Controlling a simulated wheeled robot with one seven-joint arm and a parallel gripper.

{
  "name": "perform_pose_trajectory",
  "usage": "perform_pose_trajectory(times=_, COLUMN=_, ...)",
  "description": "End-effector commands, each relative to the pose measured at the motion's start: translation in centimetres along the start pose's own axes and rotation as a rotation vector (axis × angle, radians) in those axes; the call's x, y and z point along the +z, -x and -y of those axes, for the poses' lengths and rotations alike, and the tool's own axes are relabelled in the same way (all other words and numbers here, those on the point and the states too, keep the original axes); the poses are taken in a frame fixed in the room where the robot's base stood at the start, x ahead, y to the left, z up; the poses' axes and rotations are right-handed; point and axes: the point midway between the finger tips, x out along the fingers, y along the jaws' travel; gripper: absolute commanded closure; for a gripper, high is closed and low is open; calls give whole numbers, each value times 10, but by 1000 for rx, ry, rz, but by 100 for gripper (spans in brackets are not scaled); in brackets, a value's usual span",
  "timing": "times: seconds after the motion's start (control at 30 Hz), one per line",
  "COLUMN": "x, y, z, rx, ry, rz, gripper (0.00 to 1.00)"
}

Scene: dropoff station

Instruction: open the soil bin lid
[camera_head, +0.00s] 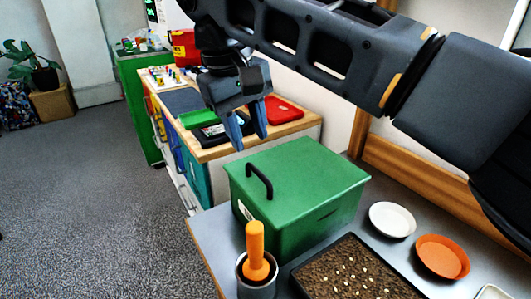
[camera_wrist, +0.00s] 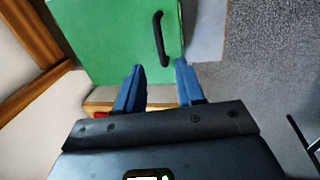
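The soil bin is a green box (camera_head: 280,215) standing on the grey table in the head view. Its green lid (camera_head: 305,172) lies flat and closed on top, with a black bar handle (camera_head: 260,180) near its left edge. The lid (camera_wrist: 110,35) and handle (camera_wrist: 160,38) also show in the wrist view. My gripper (camera_head: 249,140) is open and empty, with its blue fingers above and behind the bin, apart from the handle. In the wrist view the two blue fingertips (camera_wrist: 160,72) point toward the lid, with a gap between them.
An orange-handled tool stands in a grey cup (camera_head: 257,285) in front of the bin. A soil tray with pale seeds (camera_head: 353,275), a white dish (camera_head: 392,220) and an orange dish (camera_head: 442,257) lie to the right. A wooden-topped cabinet (camera_head: 300,118) is behind. Open floor (camera_head: 100,210) is at left.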

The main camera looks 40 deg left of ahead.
Motion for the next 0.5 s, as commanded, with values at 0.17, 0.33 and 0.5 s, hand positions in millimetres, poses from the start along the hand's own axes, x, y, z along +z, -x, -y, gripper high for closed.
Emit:
perform_pose_trajectory(times=0.17, x=1, y=-26, z=0, rx=-2, ry=-1, rz=3, gripper=62)
perform_pose_trajectory(times=0.33, x=1, y=-51, z=0, rx=-2, ry=-1, rz=1, gripper=62)
perform_pose_trajectory(times=0.5, x=1, y=-68, z=0, rx=-2, ry=0, rz=1, gripper=62)
